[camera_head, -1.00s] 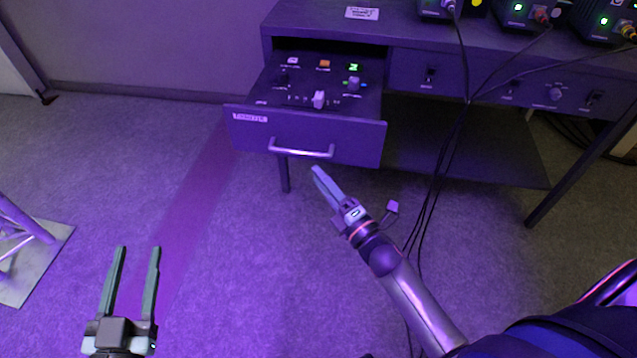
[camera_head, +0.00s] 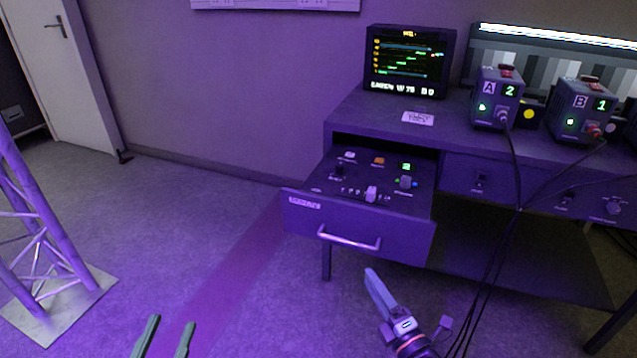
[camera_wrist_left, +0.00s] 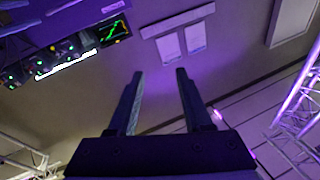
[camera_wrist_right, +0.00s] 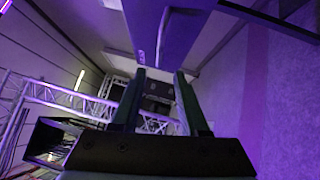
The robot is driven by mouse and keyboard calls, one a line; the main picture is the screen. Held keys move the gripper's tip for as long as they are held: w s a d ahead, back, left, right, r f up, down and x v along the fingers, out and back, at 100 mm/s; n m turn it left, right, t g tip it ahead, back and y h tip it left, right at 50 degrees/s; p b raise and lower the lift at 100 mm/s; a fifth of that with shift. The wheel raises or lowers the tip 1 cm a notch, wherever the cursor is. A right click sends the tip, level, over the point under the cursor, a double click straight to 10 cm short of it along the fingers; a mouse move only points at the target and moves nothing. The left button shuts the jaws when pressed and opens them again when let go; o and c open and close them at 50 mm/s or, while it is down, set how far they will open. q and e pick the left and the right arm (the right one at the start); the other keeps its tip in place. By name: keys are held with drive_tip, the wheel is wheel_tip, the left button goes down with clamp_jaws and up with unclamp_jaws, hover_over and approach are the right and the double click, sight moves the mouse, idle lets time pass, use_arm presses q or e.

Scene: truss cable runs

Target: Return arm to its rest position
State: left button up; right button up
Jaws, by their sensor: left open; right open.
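My left gripper (camera_head: 166,340) is open and empty over the floor at the bottom left of the head view; its parted fingers also show in the left wrist view (camera_wrist_left: 160,95). My right gripper (camera_head: 378,292) is in front of the open drawer and below its handle, apart from it. In the head view its fingers overlap, but the right wrist view (camera_wrist_right: 160,95) shows them parted with nothing between them. The drawer (camera_head: 360,232) is pulled out of the desk, with a panel of switches and sliders inside and a silver handle (camera_head: 348,240) on its front.
The desk (camera_head: 450,130) carries a monitor (camera_head: 408,62) and power boxes A (camera_head: 496,98) and B (camera_head: 577,108). Black cables (camera_head: 517,180) hang from the boxes to the floor, right of my right gripper. A truss tower (camera_head: 42,235) stands at the left. The floor between tower and desk is clear.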

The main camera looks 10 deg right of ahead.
drive_tip(key=s+a+r+m+y+p, duration=0.1)
drive_tip(key=s+a+r+m, duration=0.3)
drive_tip(key=s+r+m, duration=0.3)
drive_tip(key=s+a+r+m+y+p, duration=0.1)
drive_tip(key=s+a+r+m, duration=0.2)
drive_tip(key=s+r+m, duration=0.55)
use_arm(q)
drive_tip(key=s+a+f+n+g+y+p, duration=0.2)
drive_tip(key=s+f+g+p, duration=0.5)
drive_tip(key=p, duration=1.4)
drive_tip(key=s+n+g+y, duration=0.1)
drive_tip(key=s+g+y, duration=0.1)
drive_tip(key=shift+s+a+n+g, duration=0.15)
drive_tip(key=shift+a+n+g, duration=0.1)
drive_tip(key=shift+n+g, duration=0.15)
use_arm(e)
drive_tip(key=s+d+f+m+g+h, duration=0.2)
drive_tip(key=s+f+m+g+h, duration=0.2)
drive_tip(key=f+g, duration=0.5)
drive_tip(key=shift+s+d+m+g, duration=0.25)
drive_tip(key=shift+s+m+g, duration=0.15)
drive_tip(key=shift+s, duration=0.85)
